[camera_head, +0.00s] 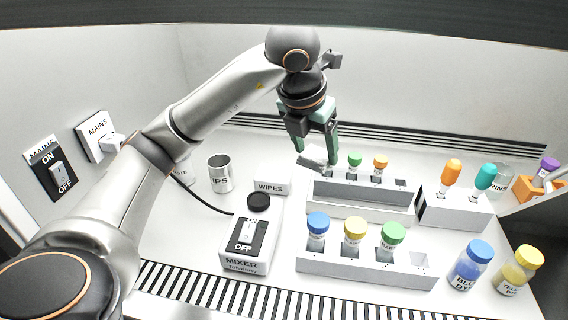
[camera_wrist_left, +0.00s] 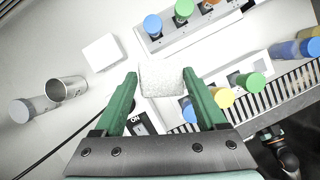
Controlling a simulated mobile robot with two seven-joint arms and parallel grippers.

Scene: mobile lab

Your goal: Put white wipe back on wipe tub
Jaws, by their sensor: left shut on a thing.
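My left gripper (camera_head: 318,158) comes in from the upper left and points down above the left end of the rear rack. It is shut on the white wipe (camera_wrist_left: 162,78), a pale textured block between the green fingertips in the left wrist view. The wipe also shows in the head view (camera_head: 312,157), where it hides part of the rack's left end. The wipe tub (camera_head: 271,187) is a white box labelled WIPES, lower and to the left of the gripper. It also shows in the left wrist view (camera_wrist_left: 102,52), left of the held wipe and apart from it.
The mixer (camera_head: 246,240) stands in front of the tub, with a metal TIPS cup (camera_head: 220,174) to its left. The rear rack (camera_head: 365,198) and front rack (camera_head: 365,268) hold capped vials. Dye bottles (camera_head: 470,268) stand at the right. A black cable runs to the mixer.

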